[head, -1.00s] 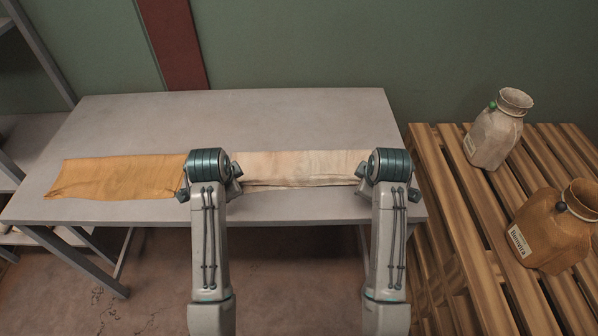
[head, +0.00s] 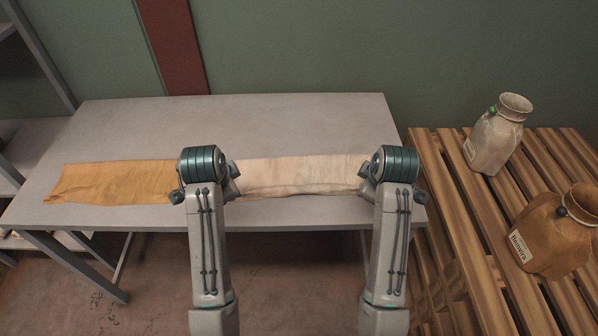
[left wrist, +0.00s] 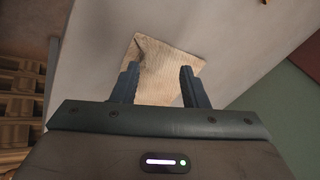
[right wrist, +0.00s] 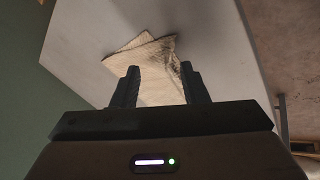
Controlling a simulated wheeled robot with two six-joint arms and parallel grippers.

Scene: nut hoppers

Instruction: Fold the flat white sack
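The white sack (head: 298,177) lies on the grey table (head: 255,125) as a long flat strip along the front half. My left gripper (head: 203,187) is at the strip's left end and my right gripper (head: 394,187) at its right end; each arm hides that end in the head view. In the left wrist view, the left gripper's fingers (left wrist: 158,70) are apart with the pale sack (left wrist: 160,88) beyond and between them. In the right wrist view, the right gripper's fingers (right wrist: 160,70) are also apart, with the sack (right wrist: 155,62) showing creased layers there.
A flat orange-brown sack (head: 110,183) lies left of my left gripper, partly hidden by it. A slatted wooden rack (head: 470,230) stands to the right with a pale bag (head: 497,137) and a brown bag (head: 550,235). The table's back half is clear.

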